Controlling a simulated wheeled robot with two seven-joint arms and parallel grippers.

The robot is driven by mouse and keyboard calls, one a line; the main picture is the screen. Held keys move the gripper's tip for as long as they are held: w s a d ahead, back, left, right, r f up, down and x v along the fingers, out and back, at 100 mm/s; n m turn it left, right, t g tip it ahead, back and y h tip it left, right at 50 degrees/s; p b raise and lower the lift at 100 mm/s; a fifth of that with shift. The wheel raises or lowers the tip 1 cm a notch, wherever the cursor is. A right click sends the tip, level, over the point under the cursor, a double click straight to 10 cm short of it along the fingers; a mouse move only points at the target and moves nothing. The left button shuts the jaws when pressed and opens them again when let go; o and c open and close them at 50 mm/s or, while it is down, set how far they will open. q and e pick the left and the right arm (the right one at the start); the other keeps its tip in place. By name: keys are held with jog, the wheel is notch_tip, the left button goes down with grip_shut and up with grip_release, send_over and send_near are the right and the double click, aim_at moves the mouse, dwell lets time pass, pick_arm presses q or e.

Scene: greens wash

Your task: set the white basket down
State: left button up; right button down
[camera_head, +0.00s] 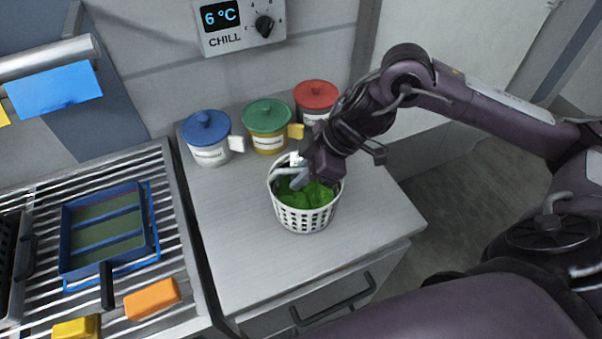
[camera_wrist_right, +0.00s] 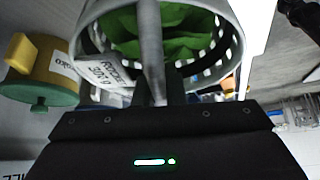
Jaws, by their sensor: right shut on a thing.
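The white basket (camera_head: 305,217) has slotted walls and holds green leaves (camera_head: 312,194). In the head view it is upright at the grey counter (camera_head: 240,260), in front of the lidded jars; I cannot tell whether its base touches the top. My left gripper is not in view.
Blue-lidded (camera_head: 208,138), green-lidded (camera_head: 267,127) and red-lidded (camera_head: 314,99) jars stand close behind the basket. The counter's front and right parts are clear. At left, a slatted rack (camera_head: 170,240) holds a blue tray (camera_head: 105,225), an orange block (camera_head: 152,298) and a yellow block (camera_head: 77,328).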

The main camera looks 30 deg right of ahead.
jog(key=shift+f, duration=0.1)
jog(key=c, duration=1.5)
grip_release()
jog(key=v, duration=1.2)
jog(key=shift+b, duration=0.35)
